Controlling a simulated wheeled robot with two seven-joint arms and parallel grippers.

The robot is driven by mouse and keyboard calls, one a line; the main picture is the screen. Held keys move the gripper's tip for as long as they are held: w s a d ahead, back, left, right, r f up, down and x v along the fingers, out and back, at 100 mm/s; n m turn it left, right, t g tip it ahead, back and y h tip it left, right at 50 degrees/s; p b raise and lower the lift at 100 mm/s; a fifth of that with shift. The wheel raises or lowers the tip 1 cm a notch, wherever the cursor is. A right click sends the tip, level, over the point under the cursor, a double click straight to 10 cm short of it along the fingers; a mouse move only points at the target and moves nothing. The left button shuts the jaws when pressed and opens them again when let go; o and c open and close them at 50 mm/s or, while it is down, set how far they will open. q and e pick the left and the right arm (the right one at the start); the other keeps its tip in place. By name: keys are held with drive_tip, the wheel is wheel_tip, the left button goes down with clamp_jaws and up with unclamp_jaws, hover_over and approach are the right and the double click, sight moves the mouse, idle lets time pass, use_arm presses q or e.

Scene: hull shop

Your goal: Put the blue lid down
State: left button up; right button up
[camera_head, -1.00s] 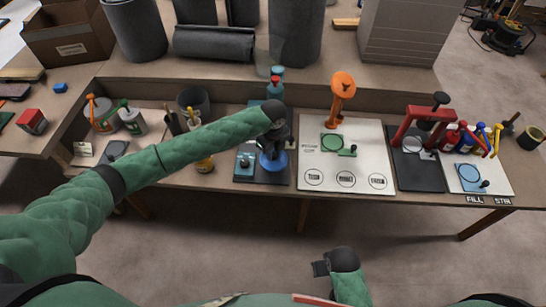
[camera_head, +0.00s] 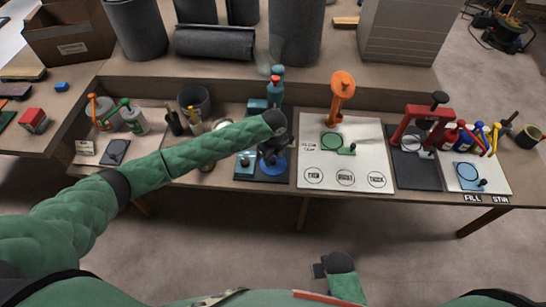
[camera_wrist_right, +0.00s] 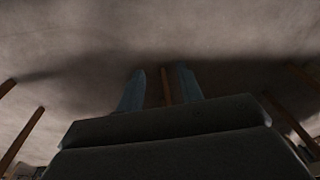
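The blue lid (camera_head: 279,168) is a round blue disc over the dark mat (camera_head: 245,179), left of the white board. My left gripper (camera_head: 270,154) is directly at the lid, pointing down, and covers part of it. I cannot tell whether its fingers are closed on the lid or whether the lid rests on the mat. My right gripper (camera_head: 319,269) is low in front of the table, away from the objects. In the right wrist view its two fingers (camera_wrist_right: 160,90) are apart with nothing between them.
A light blue block (camera_head: 245,160) is left of the lid, and a blue bottle with a red top (camera_head: 275,92) stands behind. The white board (camera_head: 345,165) with an orange stand (camera_head: 341,95) is to the right. A red frame (camera_head: 425,120) stands farther right.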

sight(273, 159)
drive_tip(key=shift+s, duration=0.1)
use_arm(q)
drive_tip(key=shift+r, duration=0.4)
wheel_tip(273, 159, up, 2)
drive_tip(key=shift+w+r+b, duration=0.1)
drive_tip(key=shift+r+b, duration=0.1)
drive_tip(key=shift+b, duration=0.35)
wheel_tip(273, 159, up, 9)
drive_tip(key=b, duration=0.2)
drive_tip(key=s+d+f+n+t+h, duration=0.1)
drive_tip(key=s+d+f+n+h, duration=0.15)
drive_tip(key=s+f+n, duration=0.4)
drive_tip(key=s+d+f+n+h, duration=0.1)
drive_tip(key=s+d+f+n, duration=0.2)
drive_tip(key=s, duration=0.6)
drive_tip(key=s+a+f+n+y, duration=0.1)
drive_tip(key=s+a+f+n, duration=0.2)
drive_tip(key=s+a+n, duration=0.5)
drive_tip(key=s+a+f+n+y, duration=0.1)
drive_tip(key=s+a+f+n, duration=0.2)
drive_tip(key=s+a+n, duration=0.5)
drive_tip(key=s+a, duration=0.2)
drive_tip(key=s, duration=0.3)
drive_tip(key=shift+a+f, duration=0.15)
drive_tip(key=shift+f, duration=0.1)
use_arm(e)
wheel_tip(273, 159, up, 13)
drive_tip(key=shift+a+f, duration=0.2)
use_arm(q)
drive_tip(key=shift+y, duration=0.25)
